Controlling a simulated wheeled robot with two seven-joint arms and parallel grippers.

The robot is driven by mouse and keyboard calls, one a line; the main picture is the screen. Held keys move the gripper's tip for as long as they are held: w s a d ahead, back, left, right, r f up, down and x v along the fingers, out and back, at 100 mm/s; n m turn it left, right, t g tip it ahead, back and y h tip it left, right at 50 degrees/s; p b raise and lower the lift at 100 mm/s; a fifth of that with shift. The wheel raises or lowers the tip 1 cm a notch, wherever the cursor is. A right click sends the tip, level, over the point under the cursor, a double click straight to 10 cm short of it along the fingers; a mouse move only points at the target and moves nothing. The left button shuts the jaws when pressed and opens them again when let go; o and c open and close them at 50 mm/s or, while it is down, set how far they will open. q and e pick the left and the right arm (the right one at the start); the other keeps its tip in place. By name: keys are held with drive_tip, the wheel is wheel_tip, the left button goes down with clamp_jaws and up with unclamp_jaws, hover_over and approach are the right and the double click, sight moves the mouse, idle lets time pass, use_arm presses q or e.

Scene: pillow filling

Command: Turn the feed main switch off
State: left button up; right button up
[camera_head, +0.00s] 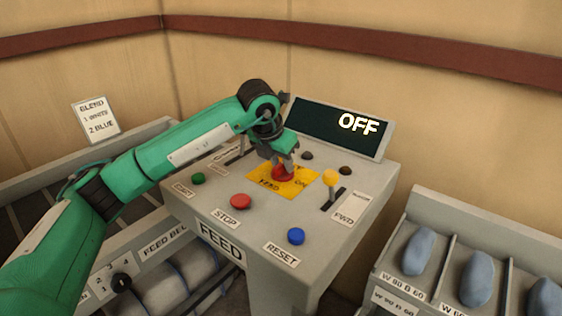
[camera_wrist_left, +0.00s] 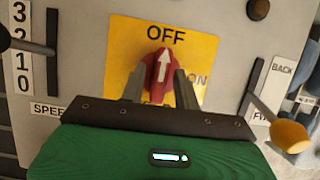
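The feed main switch is a red knob (camera_head: 283,173) on a yellow plate (camera_head: 262,185) in the middle of the grey FEED console. In the left wrist view the red knob (camera_wrist_left: 160,68) has a white arrow that points up to the word OFF. ON is printed at the plate's right. My left gripper (camera_wrist_left: 157,83) has its two fingers on either side of the knob, close against it; in the head view the gripper (camera_head: 282,158) comes down on it from above. The display (camera_head: 338,128) behind reads OFF. My right gripper is not in view.
Around the knob are a green button (camera_head: 198,179), a red STOP button (camera_head: 241,201), a blue RESET button (camera_head: 296,236) and a yellow-tipped lever (camera_head: 331,178). A speed lever slot stands at left. Bins with blue-grey pillows (camera_head: 419,252) stand at right.

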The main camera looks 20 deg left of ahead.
use_arm(q)
drive_tip(key=shift+o, duration=0.2)
